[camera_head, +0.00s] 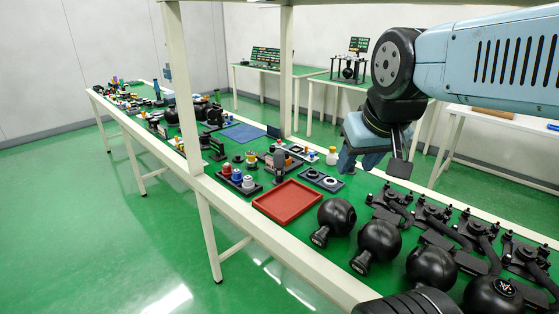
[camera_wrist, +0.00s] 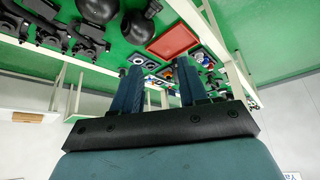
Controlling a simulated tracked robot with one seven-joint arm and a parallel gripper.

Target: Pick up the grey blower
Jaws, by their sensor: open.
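My gripper (camera_head: 373,160) hangs above the far side of the green-topped bench (camera_head: 240,142), right of the red tray. In the wrist view, its two blue fingers (camera_wrist: 160,85) stand apart with nothing held between them. I cannot pick out a grey blower with certainty in either view. Many small parts on the bench are too small or crowded to tell apart. A white bottle with a yellowish cap (camera_head: 331,157) stands left of my gripper. The gripper is apart from all the bench items that I can see.
A red tray (camera_head: 287,202) lies on the bench; it also shows in the wrist view (camera_wrist: 173,42). Several black ball-shaped units (camera_head: 379,241) and black gimbal mounts (camera_head: 437,213) fill the near right. White posts (camera_head: 181,90) rise from the bench. A blue mat (camera_head: 243,132) lies farther left.

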